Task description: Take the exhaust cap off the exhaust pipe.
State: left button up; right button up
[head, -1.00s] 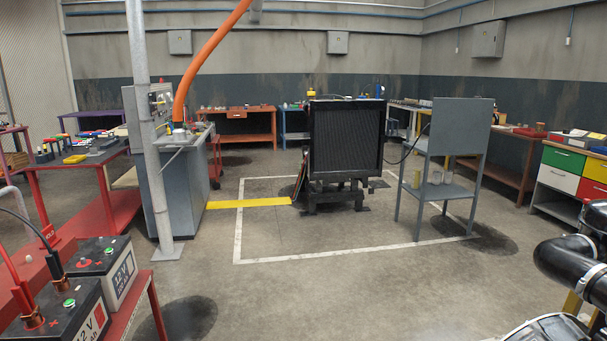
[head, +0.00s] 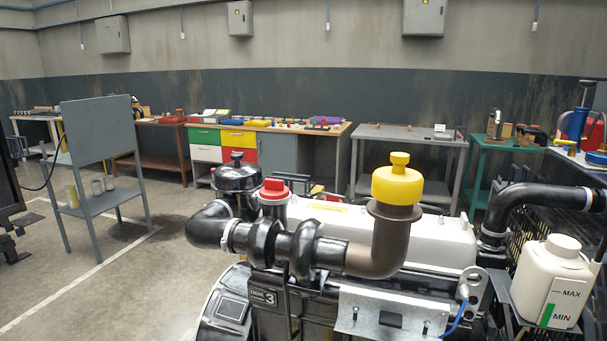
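The yellow exhaust cap (head: 397,186) sits on the upright open end of the brown exhaust pipe (head: 375,245), right of centre in the head view. The cap has a wide round body with a small knob on top. The pipe bends down and to the left behind black fittings on the diesel engine (head: 300,305). Neither of my grippers is in view.
A red cap (head: 273,187) and a black round-topped part (head: 238,174) stand left of the pipe. A white coolant bottle (head: 553,280) is at the right. A grey stand (head: 97,135) is at left; open floor (head: 120,285) lies before it. Benches line the back wall.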

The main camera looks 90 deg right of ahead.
aim_at(396, 185)
jog(key=z, duration=3.25)
